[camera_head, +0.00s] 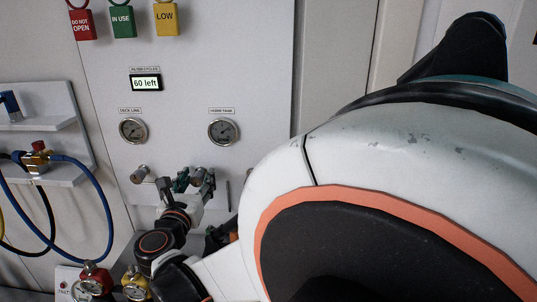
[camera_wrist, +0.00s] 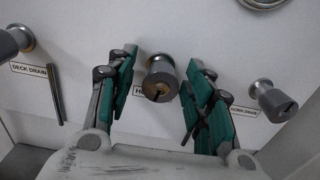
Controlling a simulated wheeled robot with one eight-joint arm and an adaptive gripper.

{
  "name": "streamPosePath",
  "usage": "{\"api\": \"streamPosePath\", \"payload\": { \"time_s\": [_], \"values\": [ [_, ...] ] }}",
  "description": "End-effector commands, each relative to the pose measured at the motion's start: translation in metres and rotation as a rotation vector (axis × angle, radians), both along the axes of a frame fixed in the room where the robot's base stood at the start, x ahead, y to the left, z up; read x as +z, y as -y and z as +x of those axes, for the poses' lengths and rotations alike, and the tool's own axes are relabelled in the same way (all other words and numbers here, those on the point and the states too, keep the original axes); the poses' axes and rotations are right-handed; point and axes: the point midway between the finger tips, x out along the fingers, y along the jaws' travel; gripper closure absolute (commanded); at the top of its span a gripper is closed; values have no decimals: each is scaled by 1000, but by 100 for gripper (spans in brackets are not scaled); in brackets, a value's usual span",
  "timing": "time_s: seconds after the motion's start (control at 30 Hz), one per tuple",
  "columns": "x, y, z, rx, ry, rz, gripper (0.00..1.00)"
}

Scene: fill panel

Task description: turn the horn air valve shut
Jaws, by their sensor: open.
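The horn air valve is most likely the grey cylindrical knob (camera_wrist: 162,80) on the white panel in the middle of the wrist view. The label beneath it is mostly hidden; only a first "H" shows. My gripper (camera_wrist: 158,72) is open, its green-padded fingers to the left and right of this knob with a gap on each side. In the head view my gripper (camera_head: 190,181) is at the panel below the horn tank gauge (camera_head: 223,131), and the knob is largely hidden by the fingers.
Another knob (camera_wrist: 14,41) is at the left near the "DECK DRAIN" label, above a dark upright bar (camera_wrist: 57,95). A third knob (camera_wrist: 272,100) is right, by "HORN DRAIN". The deck line gauge (camera_head: 132,130) is higher. Hoses (camera_head: 105,208) hang at the left.

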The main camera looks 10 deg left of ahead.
Motion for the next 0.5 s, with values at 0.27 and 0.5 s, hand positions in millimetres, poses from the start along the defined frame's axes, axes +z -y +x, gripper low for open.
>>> {"api": "streamPosePath", "payload": {
  "time_s": [0.27, 0.5],
  "values": [
    [0, 0, 0, -1, 0, 0, 96],
    [0, 0, 0, -1, 0, 3, 99]
  ]
}}
